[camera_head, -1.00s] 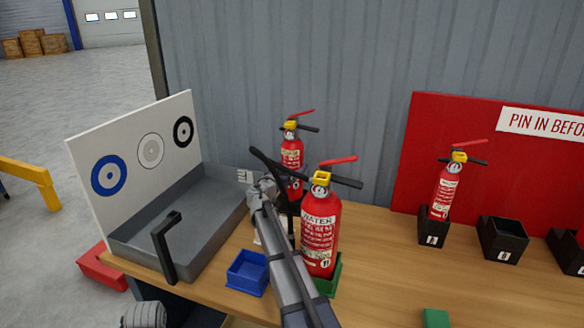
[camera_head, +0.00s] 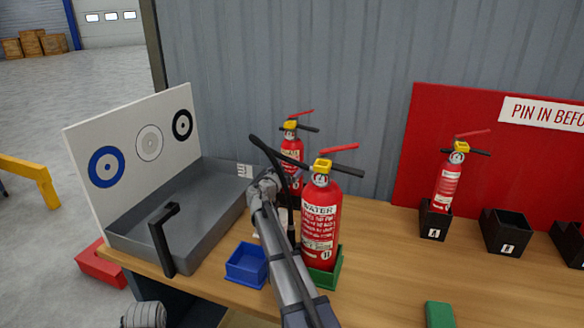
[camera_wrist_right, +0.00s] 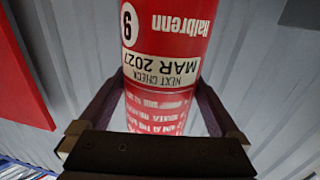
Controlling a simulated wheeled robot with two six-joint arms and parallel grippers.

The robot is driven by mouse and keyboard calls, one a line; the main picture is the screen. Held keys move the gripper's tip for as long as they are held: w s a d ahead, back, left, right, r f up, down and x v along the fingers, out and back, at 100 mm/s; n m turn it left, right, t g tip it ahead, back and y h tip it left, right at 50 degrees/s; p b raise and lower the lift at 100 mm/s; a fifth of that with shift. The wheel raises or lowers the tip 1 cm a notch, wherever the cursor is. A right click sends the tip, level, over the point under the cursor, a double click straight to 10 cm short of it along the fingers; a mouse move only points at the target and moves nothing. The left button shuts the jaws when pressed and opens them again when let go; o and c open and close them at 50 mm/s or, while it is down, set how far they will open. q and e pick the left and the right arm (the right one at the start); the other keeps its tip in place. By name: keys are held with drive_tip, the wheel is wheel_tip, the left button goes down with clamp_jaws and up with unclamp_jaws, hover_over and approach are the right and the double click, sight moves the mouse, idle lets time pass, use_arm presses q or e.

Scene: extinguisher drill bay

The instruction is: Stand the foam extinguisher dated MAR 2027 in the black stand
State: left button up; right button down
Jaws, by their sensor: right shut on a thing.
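My right gripper (camera_wrist_right: 160,105) is shut around the body of a red extinguisher (camera_wrist_right: 165,45), whose label reads MAR 2027 and shows upside down in the right wrist view. In the head view this extinguisher (camera_head: 292,148), with yellow collar and red lever, appears upright at the back, behind the water extinguisher; its base is hidden. Black stands line the right of the bench: one (camera_head: 434,222) holds a small red extinguisher (camera_head: 447,185), the middle one (camera_head: 506,232) looks empty, and a third is cut off by the picture's edge. My left gripper (camera_head: 165,240) is before the grey tray, its jaw opening unclear.
A large WATER extinguisher (camera_head: 321,225) stands in a green stand (camera_head: 328,282) beside my right arm. An empty blue stand (camera_head: 247,265) is left of it. The grey tray (camera_head: 200,215) with a target board (camera_head: 140,150) fills the left.

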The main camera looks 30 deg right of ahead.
drive_tip(key=shift+s+f, duration=0.1)
unclamp_jaws()
drive_tip(key=shift+f, duration=0.1)
drive_tip(key=shift+r+p, duration=0.65)
drive_tip(key=shift+p, duration=0.05)
drive_tip(key=v, duration=1.2)
